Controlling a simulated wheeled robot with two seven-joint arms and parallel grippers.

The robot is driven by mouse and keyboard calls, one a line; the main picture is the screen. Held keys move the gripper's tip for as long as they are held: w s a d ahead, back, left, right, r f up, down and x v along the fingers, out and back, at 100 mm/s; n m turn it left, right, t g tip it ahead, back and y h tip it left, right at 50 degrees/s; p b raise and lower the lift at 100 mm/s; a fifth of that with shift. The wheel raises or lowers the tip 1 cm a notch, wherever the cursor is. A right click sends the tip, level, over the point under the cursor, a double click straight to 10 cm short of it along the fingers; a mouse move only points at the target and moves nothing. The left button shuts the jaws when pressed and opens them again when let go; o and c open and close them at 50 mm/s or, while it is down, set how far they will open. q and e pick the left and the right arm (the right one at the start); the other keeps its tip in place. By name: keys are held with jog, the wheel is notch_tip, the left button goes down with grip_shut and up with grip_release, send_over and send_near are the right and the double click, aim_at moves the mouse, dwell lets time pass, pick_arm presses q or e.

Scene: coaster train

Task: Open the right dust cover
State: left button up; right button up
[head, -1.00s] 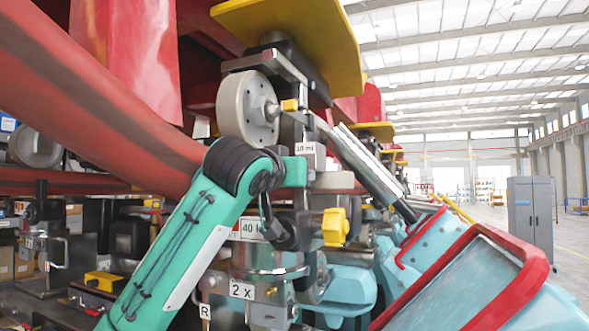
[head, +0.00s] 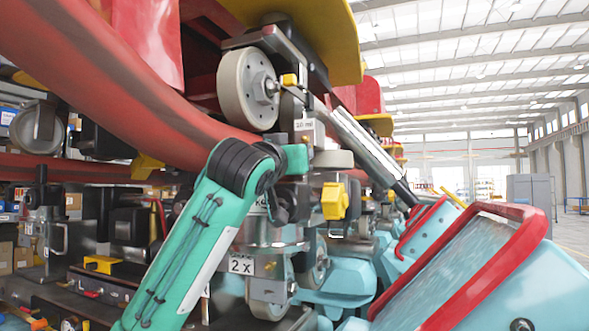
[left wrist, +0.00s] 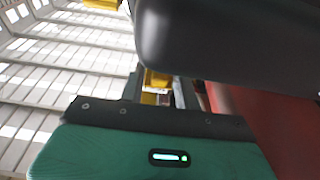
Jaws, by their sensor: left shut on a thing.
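My left arm comes in from the lower left, teal with a black ringed joint. Its gripper (head: 285,205), dark and partly hidden, is at the wheel assembly, just left of a yellow knob (head: 335,200). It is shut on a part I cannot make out. The left wrist view shows a dark grey rounded part close up and my teal housing, but no clear fingertips. I cannot pick out the right dust cover with certainty. A turquoise body with a red-rimmed panel (head: 470,262) stands at the lower right, apart from the gripper. My right gripper is not in view.
A large grey wheel (head: 247,88) hangs above the arm under a yellow plate (head: 315,35). A thick red rail (head: 110,85) crosses the upper left. Shelves and equipment fill the left. A grey cabinet (head: 530,195) and open hall floor lie far right.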

pick_arm(q)
jog(key=shift+w+f+t+b, duration=0.15)
jog(key=shift+f+t+b, duration=0.25)
jog(key=shift+t+b, duration=0.65)
jog(key=o, duration=0.7)
jog(key=shift+c, duration=0.2)
jog(key=shift+r, duration=0.1)
